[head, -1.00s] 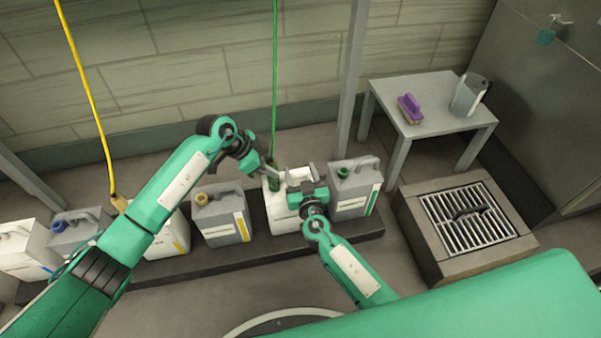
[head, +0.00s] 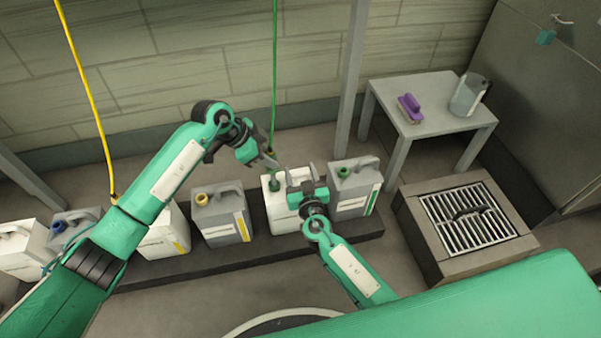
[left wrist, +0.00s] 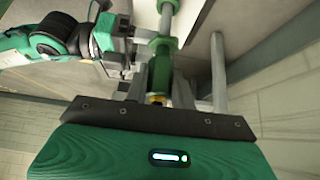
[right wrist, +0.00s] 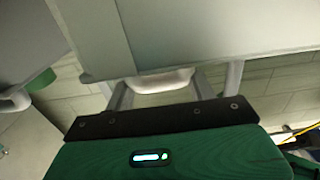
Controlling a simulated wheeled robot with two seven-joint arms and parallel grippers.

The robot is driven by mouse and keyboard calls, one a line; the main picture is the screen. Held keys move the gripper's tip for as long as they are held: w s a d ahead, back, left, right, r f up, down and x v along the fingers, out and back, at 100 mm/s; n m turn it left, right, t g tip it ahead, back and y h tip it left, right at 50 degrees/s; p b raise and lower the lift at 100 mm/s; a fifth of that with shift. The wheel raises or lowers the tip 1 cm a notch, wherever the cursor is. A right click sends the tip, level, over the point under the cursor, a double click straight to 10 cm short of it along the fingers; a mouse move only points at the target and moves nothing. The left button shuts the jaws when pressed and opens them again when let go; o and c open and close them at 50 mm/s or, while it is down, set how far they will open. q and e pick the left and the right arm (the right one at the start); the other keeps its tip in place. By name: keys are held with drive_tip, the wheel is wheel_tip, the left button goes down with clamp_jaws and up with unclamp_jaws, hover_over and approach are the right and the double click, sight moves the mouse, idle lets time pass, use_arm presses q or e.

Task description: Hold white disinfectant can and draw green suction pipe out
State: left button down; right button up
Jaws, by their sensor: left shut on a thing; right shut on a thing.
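The white can (head: 284,216) with a green stripe stands on the low dark plinth, between two grey cans. The green suction pipe (head: 274,90) comes down from above to the can's mouth. My left gripper (head: 271,161) is shut on the pipe's fitting, above the mouth. In the left wrist view the green fitting (left wrist: 161,73) sits between the fingers, with a green collar and a pale tube beyond. My right gripper (head: 305,178) is shut on the can's handle, which shows white between the fingers in the right wrist view (right wrist: 160,82). Whether the pipe's lower end is inside the can is unclear.
A grey can with a green cap (head: 353,190) stands close on the right. A grey can with a yellow cap (head: 222,216) stands on the left. A yellow hose (head: 85,80) hangs farther left. A grey table (head: 425,105) and floor drain (head: 468,217) are to the right.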

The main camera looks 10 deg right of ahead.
use_arm(q)
wheel_tip(320, 180, up, 15)
drive_tip(key=shift+r, duration=0.2)
idle(3.1)
wheel_tip(320, 180, up, 4)
idle(0.8)
use_arm(e)
drive_tip(key=o, duration=1.3)
drive_tip(key=shift+c, duration=0.2)
drive_tip(key=s, duration=1.2)
